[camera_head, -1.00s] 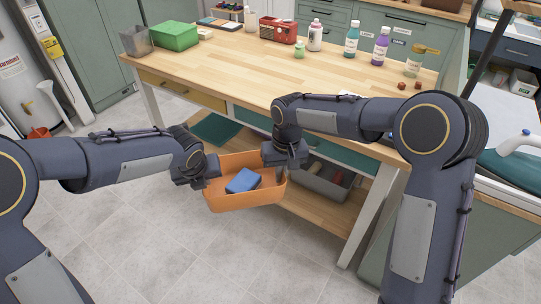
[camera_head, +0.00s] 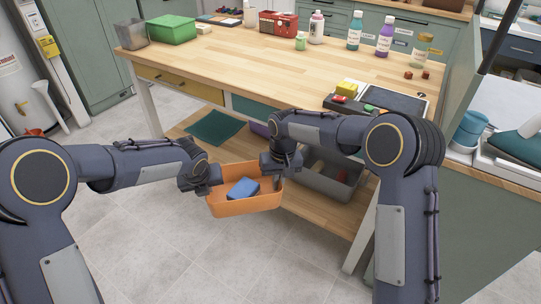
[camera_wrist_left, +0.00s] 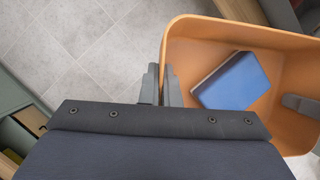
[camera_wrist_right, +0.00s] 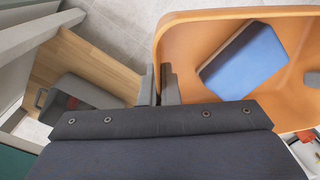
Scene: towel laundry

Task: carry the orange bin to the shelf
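The orange bin (camera_head: 247,203) hangs level in front of the worktable, with a flat blue item (camera_head: 243,188) lying inside. My left gripper (camera_head: 204,180) is shut on the bin's left end wall; in the left wrist view its fingers (camera_wrist_left: 160,86) pinch the rim. My right gripper (camera_head: 281,166) is shut on the opposite end wall; its fingers (camera_wrist_right: 159,86) straddle the rim in the right wrist view. The wooden lower shelf (camera_head: 322,218) under the table lies just behind the bin, which hides part of it.
A grey bin (camera_head: 342,188) stands on the shelf at right, and a green mat (camera_head: 214,128) lies on it at left. Table legs (camera_head: 357,240) bound the shelf. Bottles, a green box (camera_head: 170,31) and a tablet (camera_head: 395,101) sit on the tabletop (camera_head: 220,60). The floor in front is clear.

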